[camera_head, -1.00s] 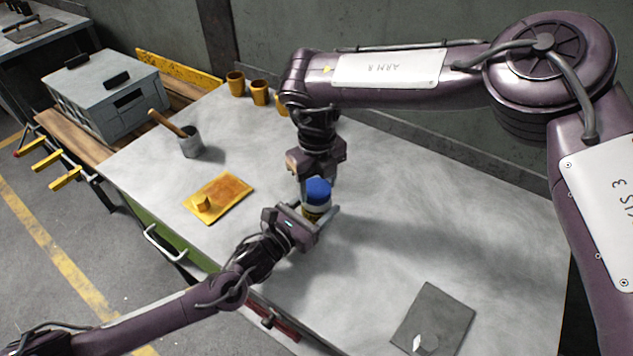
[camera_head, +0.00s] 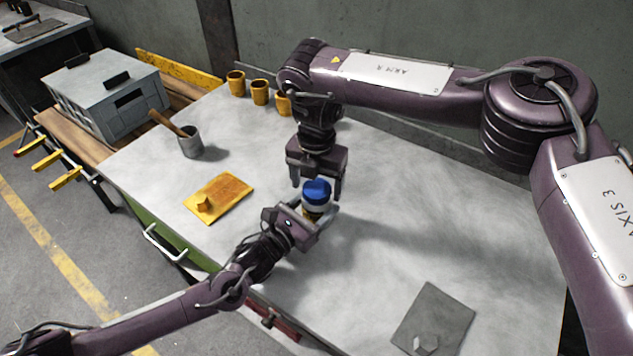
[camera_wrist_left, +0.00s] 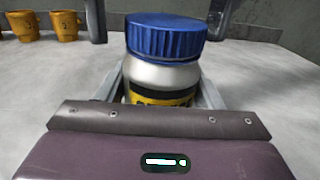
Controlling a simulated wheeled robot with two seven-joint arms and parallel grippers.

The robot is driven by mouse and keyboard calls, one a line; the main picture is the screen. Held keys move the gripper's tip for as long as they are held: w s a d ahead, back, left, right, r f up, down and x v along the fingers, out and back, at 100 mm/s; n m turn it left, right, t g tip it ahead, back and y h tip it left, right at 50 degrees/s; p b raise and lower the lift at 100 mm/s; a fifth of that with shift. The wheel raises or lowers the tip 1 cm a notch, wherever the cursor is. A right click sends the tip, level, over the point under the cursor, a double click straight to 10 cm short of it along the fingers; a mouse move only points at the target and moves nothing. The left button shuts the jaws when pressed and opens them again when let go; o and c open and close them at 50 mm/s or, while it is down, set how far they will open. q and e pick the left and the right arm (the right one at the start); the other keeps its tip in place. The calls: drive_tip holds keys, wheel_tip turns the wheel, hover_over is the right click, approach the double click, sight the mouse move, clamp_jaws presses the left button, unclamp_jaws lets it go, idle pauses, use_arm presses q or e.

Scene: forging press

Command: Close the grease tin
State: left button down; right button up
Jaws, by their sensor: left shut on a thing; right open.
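The grease tin (camera_head: 314,208) is a small white tin with a black and yellow label, standing about upright on the table. Its ribbed blue lid (camera_head: 317,189) sits on top; in the left wrist view the lid (camera_wrist_left: 165,36) looks level on the tin (camera_wrist_left: 160,76). My left gripper (camera_head: 318,218) is shut on the tin's body from the near side. My right gripper (camera_head: 317,190) is open, pointing down, with its fingers on either side of the lid. Whether its fingers touch the lid cannot be told.
A yellow tray (camera_head: 232,190) with a small knob-like piece lies left of the tin. A grey cup (camera_head: 190,147) with a wooden-handled tool stands behind it. Orange mugs (camera_head: 260,93) line the back. A dark plate (camera_head: 433,318) lies at front right. The table's right side is clear.

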drive_tip(key=shift+r, duration=0.1)
drive_tip(key=shift+r, duration=2.2)
drive_tip(key=shift+c, duration=0.5)
drive_tip(key=shift+r, duration=0.25)
drive_tip(key=shift+r+n, duration=1.2)
drive_tip(key=shift+r, duration=0.3)
drive_tip(key=shift+f, duration=0.1)
drive_tip(key=shift+f, duration=3.95)
